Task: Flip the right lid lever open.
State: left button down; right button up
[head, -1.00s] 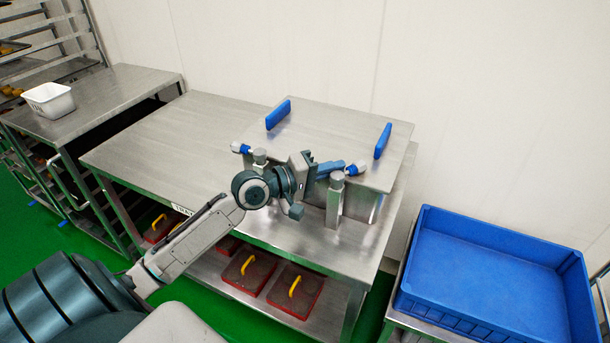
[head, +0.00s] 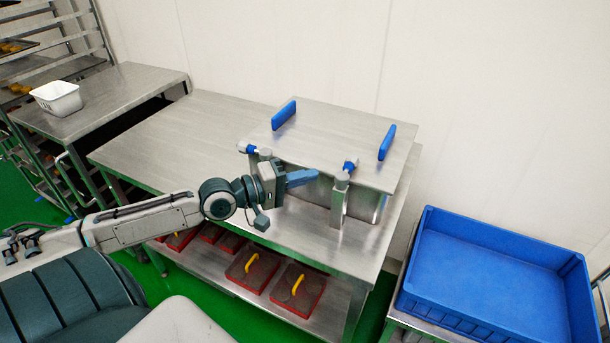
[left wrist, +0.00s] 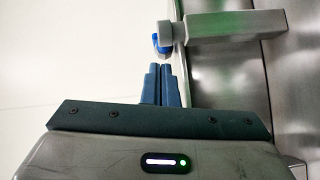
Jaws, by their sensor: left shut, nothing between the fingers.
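The right lid lever (head: 347,169) sits on top of the right metal post at the front edge of the machine's steel lid (head: 340,140). Its blue tip is close above the post head and points a little right and back. The left lid lever (head: 248,149) has its blue tip pointing left. My left gripper (head: 314,174) is shut and empty, in front of the lid between the two posts, left of the right lever and apart from it. In the left wrist view its shut fingertips (left wrist: 164,68) are just below a lever's blue tip (left wrist: 159,43). My right gripper is out of view.
Two blue handles (head: 284,114) (head: 387,142) stand on the lid. The steel table (head: 180,140) is bare left of the machine. A blue crate (head: 490,265) stands at the right, a white tub (head: 57,98) at the left. Red boxes with yellow handles (head: 252,268) lie on the lower shelf.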

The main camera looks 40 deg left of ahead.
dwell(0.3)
